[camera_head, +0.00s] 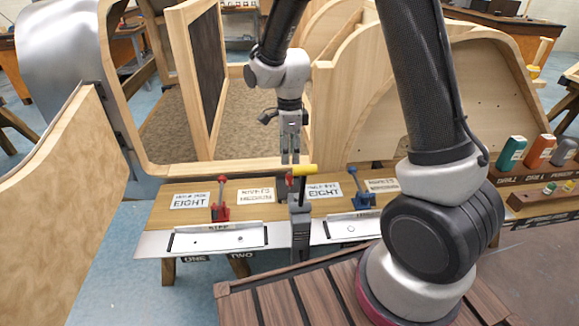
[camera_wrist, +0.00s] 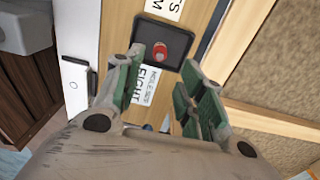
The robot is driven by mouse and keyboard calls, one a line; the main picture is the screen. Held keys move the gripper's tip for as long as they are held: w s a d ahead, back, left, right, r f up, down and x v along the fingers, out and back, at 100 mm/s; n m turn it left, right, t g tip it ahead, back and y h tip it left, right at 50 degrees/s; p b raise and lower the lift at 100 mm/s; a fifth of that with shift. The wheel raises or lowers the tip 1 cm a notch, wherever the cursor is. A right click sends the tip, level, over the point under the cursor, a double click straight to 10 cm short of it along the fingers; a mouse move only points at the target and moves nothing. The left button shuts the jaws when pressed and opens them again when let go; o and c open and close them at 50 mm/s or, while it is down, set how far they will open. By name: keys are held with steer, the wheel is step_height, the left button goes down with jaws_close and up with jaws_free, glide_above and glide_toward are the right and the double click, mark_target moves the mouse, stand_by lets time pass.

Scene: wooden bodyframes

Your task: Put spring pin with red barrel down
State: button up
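The spring pin with the red barrel (camera_wrist: 160,51) stands in a small dark square tray (camera_wrist: 138,34) on the wooden bench in the wrist view. In the head view, a bit of red (camera_head: 290,182) shows just below my gripper (camera_head: 290,158), partly hidden by a grey post with a yellow bar. My gripper is also in the wrist view (camera_wrist: 163,80). Its green-padded fingers are apart with nothing between them. The pin lies beyond the fingertips, apart from them.
A red clamp (camera_head: 221,205) and a blue clamp (camera_head: 362,195) stand on the bench among printed labels. The grey post (camera_head: 300,225) with a yellow bar (camera_head: 305,169) rises at the bench's front edge. Wooden frames (camera_head: 190,90) stand behind. Colored bottles (camera_head: 538,152) are at right.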

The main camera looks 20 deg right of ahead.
steer(key=s+d+r+n+t, duration=0.1)
steer(key=s+d+r+n, duration=0.4)
steer(key=r, duration=0.4)
steer(key=s+d+r+n+t, duration=0.1)
steer(key=s+d+r+n, duration=0.35)
steer(key=r, duration=0.45)
steer(key=s+d+r+n+t, duration=0.1)
steer(key=s+d+r+n, duration=0.1)
steer(key=s+n, duration=0.3)
steer(key=s+d+r+n+t, duration=0.1)
steer(key=s+d+r+n, duration=0.1)
steer(key=s+n, duration=0.3)
steer(key=shift+s+d+r+n, duration=0.2)
steer(key=shift+s+d+n, duration=0.3)
steer(key=shift+s, duration=1.8)
steer(key=shift+d, duration=0.1)
